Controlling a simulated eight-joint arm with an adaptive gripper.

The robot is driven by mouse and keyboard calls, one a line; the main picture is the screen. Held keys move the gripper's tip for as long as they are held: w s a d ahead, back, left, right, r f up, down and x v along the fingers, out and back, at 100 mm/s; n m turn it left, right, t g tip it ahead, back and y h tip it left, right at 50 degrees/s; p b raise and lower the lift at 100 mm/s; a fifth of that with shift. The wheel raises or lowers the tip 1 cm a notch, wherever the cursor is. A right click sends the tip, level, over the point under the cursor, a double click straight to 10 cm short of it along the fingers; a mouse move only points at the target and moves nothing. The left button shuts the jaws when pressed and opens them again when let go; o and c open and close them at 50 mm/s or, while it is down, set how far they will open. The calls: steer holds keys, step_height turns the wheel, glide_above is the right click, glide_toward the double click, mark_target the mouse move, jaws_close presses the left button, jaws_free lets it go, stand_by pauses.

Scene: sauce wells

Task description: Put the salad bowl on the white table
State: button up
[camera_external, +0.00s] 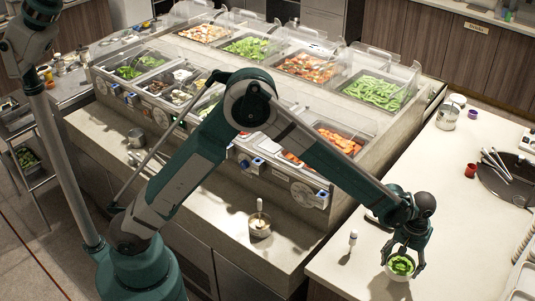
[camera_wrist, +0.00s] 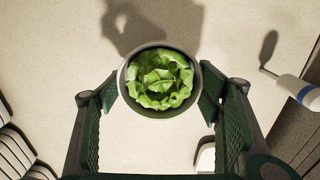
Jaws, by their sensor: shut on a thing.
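The salad bowl (camera_external: 400,266) is a small round bowl filled with green lettuce. It is at the lower right of the external view, over the white table (camera_external: 345,262). In the wrist view the bowl (camera_wrist: 160,82) is upright between the two fingers, lettuce facing the camera. My gripper (camera_external: 404,262) is shut on the bowl from above, a finger at each side; the fingers also show in the wrist view (camera_wrist: 160,95). I cannot tell whether the bowl's underside touches the table.
A white-handled utensil (camera_external: 352,240) lies left of the bowl, near the table's edge. Stacked pale dishes (camera_external: 525,245) are at the right.

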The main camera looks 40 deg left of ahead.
mark_target(401, 266)
steer(key=shift+f, duration=1.7)
steer(key=shift+f+b, duration=0.2)
steer(key=shift+b, duration=0.1)
steer(key=o, duration=1)
steer(key=shift+r, duration=0.15)
step_height(401, 266, up, 12)
steer(key=shift+r+p, duration=0.1)
steer(key=shift+p, duration=0.5)
